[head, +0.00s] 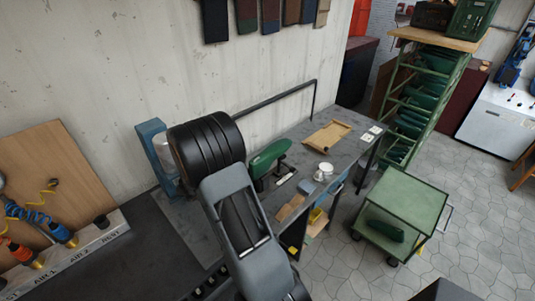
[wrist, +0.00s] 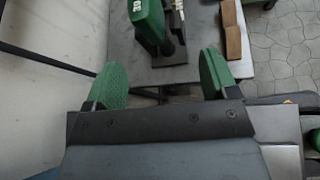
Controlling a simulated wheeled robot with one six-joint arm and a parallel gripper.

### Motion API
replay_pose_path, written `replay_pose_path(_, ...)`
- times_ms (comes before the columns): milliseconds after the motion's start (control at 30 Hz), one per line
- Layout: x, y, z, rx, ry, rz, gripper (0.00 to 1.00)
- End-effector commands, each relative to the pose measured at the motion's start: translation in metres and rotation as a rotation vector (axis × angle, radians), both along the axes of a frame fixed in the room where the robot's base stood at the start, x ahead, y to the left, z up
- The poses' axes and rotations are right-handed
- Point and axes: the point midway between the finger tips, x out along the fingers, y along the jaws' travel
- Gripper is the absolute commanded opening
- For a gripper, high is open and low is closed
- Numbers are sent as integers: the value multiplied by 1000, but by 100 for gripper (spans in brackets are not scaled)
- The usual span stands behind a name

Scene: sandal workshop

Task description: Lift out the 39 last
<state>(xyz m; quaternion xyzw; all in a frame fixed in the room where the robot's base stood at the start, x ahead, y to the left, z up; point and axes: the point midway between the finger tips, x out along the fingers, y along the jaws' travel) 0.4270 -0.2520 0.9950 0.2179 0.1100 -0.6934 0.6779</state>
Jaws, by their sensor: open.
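Several green lasts sit in the tall green rack (head: 397,88) at the back right; one of them is a last (head: 427,85) on its shelves. Another green last (head: 385,230) lies on the lower shelf of the green cart. A green last (head: 268,158) is on a dark stand on the workbench.
The grey workbench (head: 305,150) holds a wooden tray (head: 328,136), a white cup (head: 325,170) and brown blocks (wrist: 232,32). The green cart (head: 408,200) stands right of it, its top clear. Air tools hang on a board (head: 70,165) at left. Paved floor at right is free.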

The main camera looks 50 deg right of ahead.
Motion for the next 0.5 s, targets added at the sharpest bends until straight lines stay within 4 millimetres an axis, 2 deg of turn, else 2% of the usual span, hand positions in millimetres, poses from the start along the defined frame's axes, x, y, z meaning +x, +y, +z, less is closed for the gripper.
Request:
replay_pose_path(100,11,-11,-9,-49,95,88,80)
replay_pose_path(267,19,-24,-19,-79,152,147,80)
replay_pose_path(500,24,-63,-36,-85,160,159,80)
